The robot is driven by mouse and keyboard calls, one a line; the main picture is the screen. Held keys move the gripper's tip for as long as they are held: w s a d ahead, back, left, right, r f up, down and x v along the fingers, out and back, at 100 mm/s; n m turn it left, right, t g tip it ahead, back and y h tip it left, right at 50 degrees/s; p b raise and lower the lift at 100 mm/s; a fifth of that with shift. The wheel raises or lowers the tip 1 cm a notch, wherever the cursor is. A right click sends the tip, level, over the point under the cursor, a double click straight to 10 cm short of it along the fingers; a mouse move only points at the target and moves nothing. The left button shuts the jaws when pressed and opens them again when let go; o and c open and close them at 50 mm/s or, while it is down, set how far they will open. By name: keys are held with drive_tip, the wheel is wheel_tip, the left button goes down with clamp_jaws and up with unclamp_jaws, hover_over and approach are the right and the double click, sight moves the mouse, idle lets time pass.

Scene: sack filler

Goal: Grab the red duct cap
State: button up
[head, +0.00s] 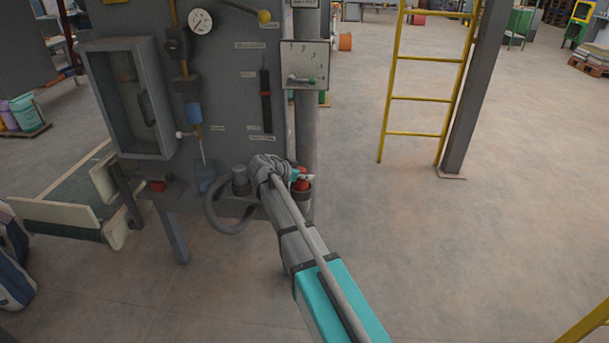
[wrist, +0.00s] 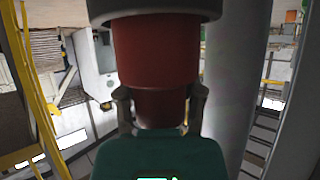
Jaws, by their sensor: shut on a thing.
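The red duct cap (wrist: 157,62) fills the upper middle of the wrist view, right under a dark grey ring (wrist: 155,10). My gripper (wrist: 160,106) has one finger on each side of the cap's narrower lower part and is shut on it. In the head view the red cap (head: 300,185) shows small at the end of my arm, beside the lower right of the grey machine. My gripper and wrist partly hide it there. I cannot tell whether the cap is still seated in the ring.
The grey machine panel (head: 232,90) carries a gauge, a glass-fronted box (head: 130,100) and a lever plate (head: 305,65). A grey hose (head: 222,222) curves left of my wrist. A yellow ladder (head: 430,98) and dark post stand at right. The floor between is clear.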

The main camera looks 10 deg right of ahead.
drive_tip(key=s+a+r+p, duration=0.6)
drive_tip(key=s+r+p, duration=0.3)
drive_tip(key=s, duration=0.3)
drive_tip(key=shift+s+a+r+p, duration=0.2)
drive_tip(key=shift+a+r+p, duration=0.1)
drive_tip(key=shift+r, duration=0.45)
